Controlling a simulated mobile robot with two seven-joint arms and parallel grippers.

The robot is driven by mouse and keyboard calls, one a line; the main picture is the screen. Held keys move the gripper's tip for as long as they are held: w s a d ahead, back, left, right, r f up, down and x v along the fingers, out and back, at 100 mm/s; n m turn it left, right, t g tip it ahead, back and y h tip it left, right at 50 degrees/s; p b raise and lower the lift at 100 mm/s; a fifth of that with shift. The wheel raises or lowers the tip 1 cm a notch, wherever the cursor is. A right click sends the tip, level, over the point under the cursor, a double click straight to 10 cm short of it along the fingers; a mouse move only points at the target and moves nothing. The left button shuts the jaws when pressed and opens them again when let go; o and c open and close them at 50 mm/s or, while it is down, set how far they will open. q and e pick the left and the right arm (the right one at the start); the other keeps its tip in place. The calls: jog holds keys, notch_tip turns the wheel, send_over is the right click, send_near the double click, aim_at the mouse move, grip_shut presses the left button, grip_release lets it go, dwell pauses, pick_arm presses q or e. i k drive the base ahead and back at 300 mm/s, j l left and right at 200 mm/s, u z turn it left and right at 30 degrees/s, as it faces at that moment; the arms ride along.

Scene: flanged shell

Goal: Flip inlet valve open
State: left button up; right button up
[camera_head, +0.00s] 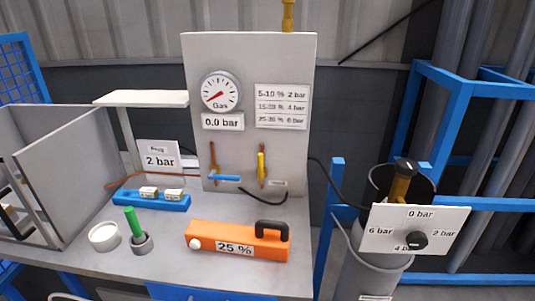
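A grey upright panel (250,60) stands on the workbench and carries two small valves on copper-coloured pipes. The left valve has a blue handle (224,178) lying level, pointing right across its pipe. The right valve has a yellow handle (261,165) standing upright along its pipe. A small label (280,183) beside the right valve is too small to read, so I cannot tell which valve is the inlet. The round gas gauge (220,92) sits above a plate reading 0.0 bar (222,121). Neither of my grippers is in view.
An orange case (210,234) marked 25 % lies in front of the panel. A blue tray (150,200), green-handled tool (134,224) and white round dish (104,237) stand left. A regulator plate (390,225) with a black knob (416,240) is right. Black hoses run behind.

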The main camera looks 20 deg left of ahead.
aim_at(212, 176)
jog(key=i+l+u, duration=0.25)
jog(key=l+u, duration=0.25)
jog(key=l, duration=0.15)
jog(key=i+l+u, duration=0.2)
jog(key=l, duration=0.2)
jog(key=k+j, duration=0.05)
jog(key=k, duration=0.05)
